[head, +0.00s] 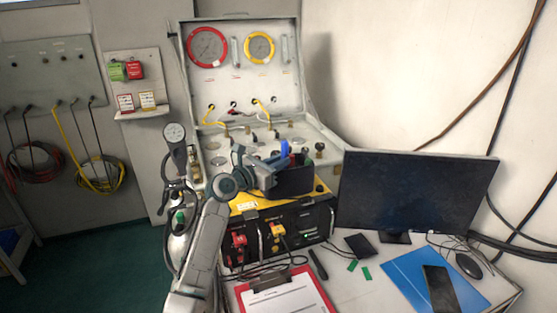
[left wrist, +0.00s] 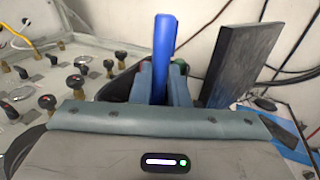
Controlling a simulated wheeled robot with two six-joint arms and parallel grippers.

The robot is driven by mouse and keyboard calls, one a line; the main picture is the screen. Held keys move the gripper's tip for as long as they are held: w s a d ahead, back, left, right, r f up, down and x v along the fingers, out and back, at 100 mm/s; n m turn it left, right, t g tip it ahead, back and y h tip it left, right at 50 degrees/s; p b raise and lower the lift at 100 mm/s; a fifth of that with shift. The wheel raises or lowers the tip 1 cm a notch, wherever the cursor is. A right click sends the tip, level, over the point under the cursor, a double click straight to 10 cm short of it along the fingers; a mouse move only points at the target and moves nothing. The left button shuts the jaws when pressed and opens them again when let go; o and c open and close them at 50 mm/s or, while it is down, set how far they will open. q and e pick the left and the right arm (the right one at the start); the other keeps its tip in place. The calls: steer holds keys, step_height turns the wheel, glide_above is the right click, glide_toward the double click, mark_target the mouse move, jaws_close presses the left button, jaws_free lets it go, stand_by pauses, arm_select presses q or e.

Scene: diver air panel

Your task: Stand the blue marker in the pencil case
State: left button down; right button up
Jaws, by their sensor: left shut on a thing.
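The blue marker (head: 284,147) stands roughly upright at the dark pencil case (head: 294,182), which sits on the yellow-topped unit. My left gripper (head: 281,167) is at the case's rim and shut on the marker. In the left wrist view the blue marker (left wrist: 164,45) rises between the two fingers, and part of the pencil case (left wrist: 118,86) shows behind them. The marker's lower end is hidden by the fingers and case, so I cannot tell how deep it reaches or whether it touches the bottom. My right gripper is not in view.
A monitor (head: 415,192) stands right of the case. The gauge panel (head: 245,70) with knobs and valves is behind. A red clipboard (head: 283,296), a blue folder (head: 410,275) and a phone (head: 440,288) lie on the desk in front.

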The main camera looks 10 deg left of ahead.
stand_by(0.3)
arm_select(q)
steer(key=c, duration=1.3)
jaws_free()
step_height(320, 180, up, 2)
steer(key=p, duration=0.2)
steer(key=shift+r+p, duration=0.2)
steer(key=shift+p, duration=0.2)
step_height(320, 180, up, 7)
steer(key=p, duration=0.7)
steer(key=shift+f, duration=0.2)
steer(key=shift+f, duration=0.1)
